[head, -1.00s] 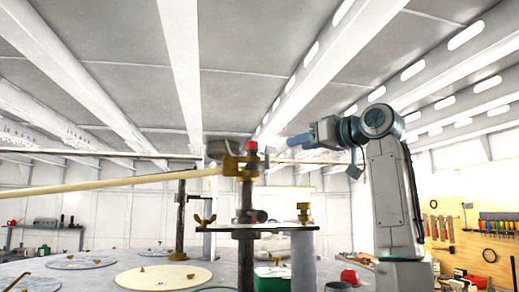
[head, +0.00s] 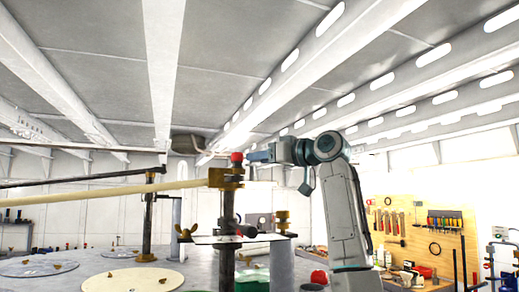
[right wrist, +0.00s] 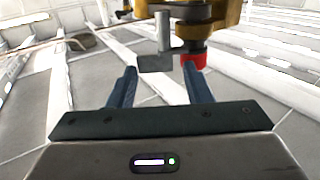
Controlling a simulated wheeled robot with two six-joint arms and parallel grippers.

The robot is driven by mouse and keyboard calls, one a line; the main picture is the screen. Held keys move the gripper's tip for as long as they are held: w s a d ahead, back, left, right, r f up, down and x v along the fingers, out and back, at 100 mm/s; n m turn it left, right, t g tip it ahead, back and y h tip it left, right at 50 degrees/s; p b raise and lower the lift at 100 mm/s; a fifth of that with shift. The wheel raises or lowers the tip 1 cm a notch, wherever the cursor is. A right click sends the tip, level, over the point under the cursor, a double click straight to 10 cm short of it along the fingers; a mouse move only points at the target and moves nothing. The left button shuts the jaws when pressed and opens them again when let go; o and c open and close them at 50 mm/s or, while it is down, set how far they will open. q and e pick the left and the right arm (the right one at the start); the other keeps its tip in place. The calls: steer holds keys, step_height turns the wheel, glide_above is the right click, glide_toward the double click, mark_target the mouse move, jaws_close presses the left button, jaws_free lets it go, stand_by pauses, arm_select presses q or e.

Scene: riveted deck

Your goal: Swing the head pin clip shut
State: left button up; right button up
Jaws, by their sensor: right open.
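The brass head fitting (head: 226,178) sits on top of a dark upright post (head: 228,215), with a red knob (head: 237,157) above it. A pale pole (head: 110,193) runs into the fitting from the left. My right gripper (head: 251,157) is just right of the knob, at about its height. In the right wrist view its open jaws (right wrist: 159,72) show the small grey clip plate (right wrist: 155,63) between the fingertips in the picture. The red knob (right wrist: 193,61) is by the right fingertip, under the brass fitting (right wrist: 208,14). I cannot tell whether anything touches. My left gripper is not in view.
A second dark post (head: 147,225) stands to the left with a dark bar. A brass wing nut (head: 186,232) and brass fitting (head: 282,220) stand lower around a small plate. Round discs (head: 132,280) lie on the deck. A tool board (head: 420,235) is at right.

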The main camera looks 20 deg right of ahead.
steer(key=shift+w+d, duration=0.2)
steer(key=shift+w, duration=0.3)
steer(key=shift+a, duration=0.1)
steer(key=shift+c, duration=1.3)
steer(key=shift+a, duration=0.1)
steer(key=c, duration=0.4)
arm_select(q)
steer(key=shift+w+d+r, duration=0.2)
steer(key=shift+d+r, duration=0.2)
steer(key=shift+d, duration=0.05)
arm_select(e)
steer(key=shift+c, duration=0.2)
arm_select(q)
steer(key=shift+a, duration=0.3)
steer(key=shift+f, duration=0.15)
arm_select(e)
steer(key=shift+s+r+m+h, duration=0.15)
steer(key=shift+m+h, duration=0.15)
steer(key=shift+h, duration=0.1)
